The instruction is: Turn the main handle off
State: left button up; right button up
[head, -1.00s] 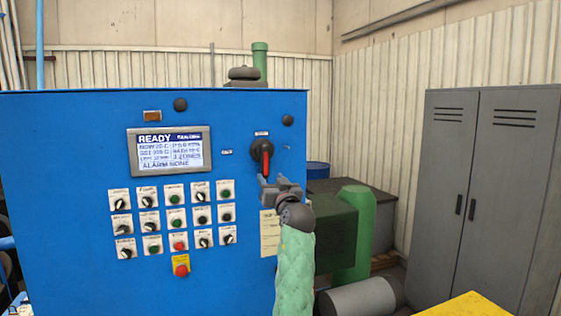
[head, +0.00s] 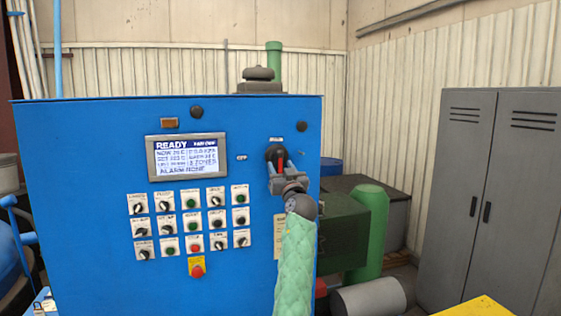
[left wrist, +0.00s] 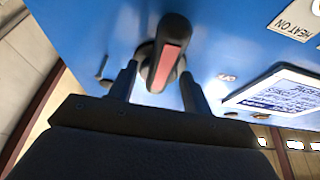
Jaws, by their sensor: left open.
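The main handle (head: 277,155) is a black rotary knob with a red stripe, at the upper right of the blue control panel (head: 100,130). It points about straight down in the head view, and its lower end is hidden by my gripper. My left gripper (head: 284,177) is open in front of the handle. In the left wrist view the handle (left wrist: 167,58) lies between the two dark fingertips (left wrist: 157,88), with a visible gap at the left finger. Contact at the right finger is unclear. My right gripper is not in view.
The panel's screen (head: 187,157) reads READY, with several knobs and buttons below it and a red stop button (head: 196,271). A green pipe (head: 368,232) and grey locker (head: 488,200) stand to the right. A yellow surface (head: 478,306) is at lower right.

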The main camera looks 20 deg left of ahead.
pick_arm(q)
jog(key=shift+w+a+r, duration=0.2)
jog(key=shift+w+a, duration=0.05)
jog(key=shift+w, duration=0.1)
